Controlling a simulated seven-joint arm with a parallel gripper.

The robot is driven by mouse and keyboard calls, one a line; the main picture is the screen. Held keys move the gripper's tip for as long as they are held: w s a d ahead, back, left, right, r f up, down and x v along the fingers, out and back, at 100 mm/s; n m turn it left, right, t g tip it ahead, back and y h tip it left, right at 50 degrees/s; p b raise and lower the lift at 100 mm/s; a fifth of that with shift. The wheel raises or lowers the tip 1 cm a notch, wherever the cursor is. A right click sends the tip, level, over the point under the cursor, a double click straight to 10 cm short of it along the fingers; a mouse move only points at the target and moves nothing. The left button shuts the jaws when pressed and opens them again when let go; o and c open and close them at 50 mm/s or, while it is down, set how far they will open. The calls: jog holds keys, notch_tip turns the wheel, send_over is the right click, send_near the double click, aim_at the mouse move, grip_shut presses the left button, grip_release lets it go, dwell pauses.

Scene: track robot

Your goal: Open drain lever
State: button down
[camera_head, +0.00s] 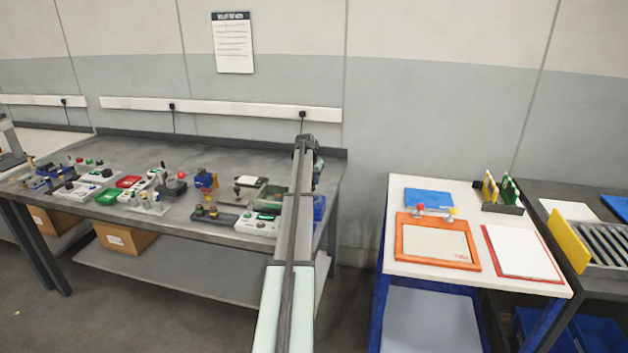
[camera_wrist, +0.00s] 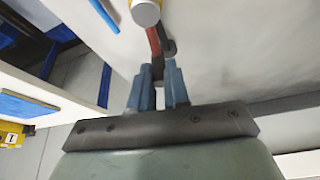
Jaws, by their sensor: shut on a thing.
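In the wrist view, my gripper (camera_wrist: 158,84) has its two blue-grey fingers close together around the lower end of a narrow red lever (camera_wrist: 154,42). The lever runs up from between the fingertips, beside a dark round part (camera_wrist: 169,47). The part held between the fingers is mostly hidden. In the head view, my arm reaches to the right end of the grey workbench, and neither the fingertips nor the lever can be made out there.
A pale cylinder with a yellowish end (camera_wrist: 146,12) is close above the lever. The grey workbench (camera_head: 130,147) carries several small devices left of my arm. A white table (camera_head: 400,260) with an orange-framed board (camera_head: 403,262) stands to the right, with a floor gap between.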

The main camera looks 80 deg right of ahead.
jog(key=c, duration=1.1)
grip_release()
jog(key=s+v, duration=0.1)
jog(key=v, duration=1.2)
jog(key=shift+w+r, duration=0.45)
jog(key=shift+w, duration=0.05)
